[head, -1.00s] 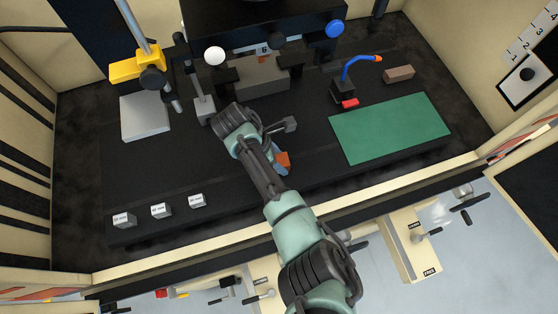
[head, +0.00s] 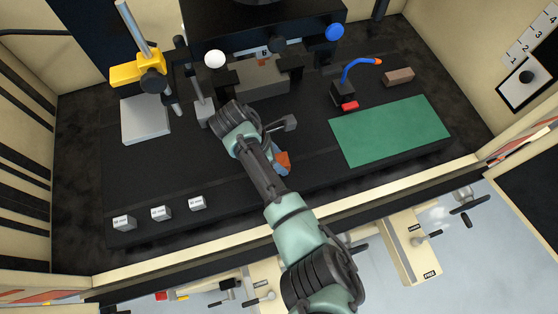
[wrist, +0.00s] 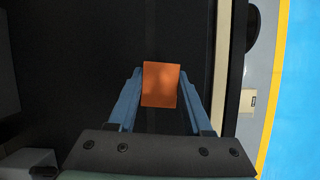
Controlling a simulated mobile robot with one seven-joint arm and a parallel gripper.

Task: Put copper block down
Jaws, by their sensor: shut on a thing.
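The copper block (wrist: 161,85) is an orange-brown block between the two blue fingers of my gripper (wrist: 161,88) in the wrist view. My gripper is shut on it. In the head view the copper block (head: 283,161) shows partly beside my arm, over the front middle of the black table (head: 240,195). My arm hides part of the block and most of the fingers. I cannot tell whether the block's underside touches the table.
A green mat (head: 390,130) lies to the right. Several small labelled grey blocks (head: 161,212) stand at the front left. A vise-like fixture (head: 262,78), a blue-hosed nozzle (head: 345,88) and a yellow-clamped stand (head: 138,68) are at the back.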

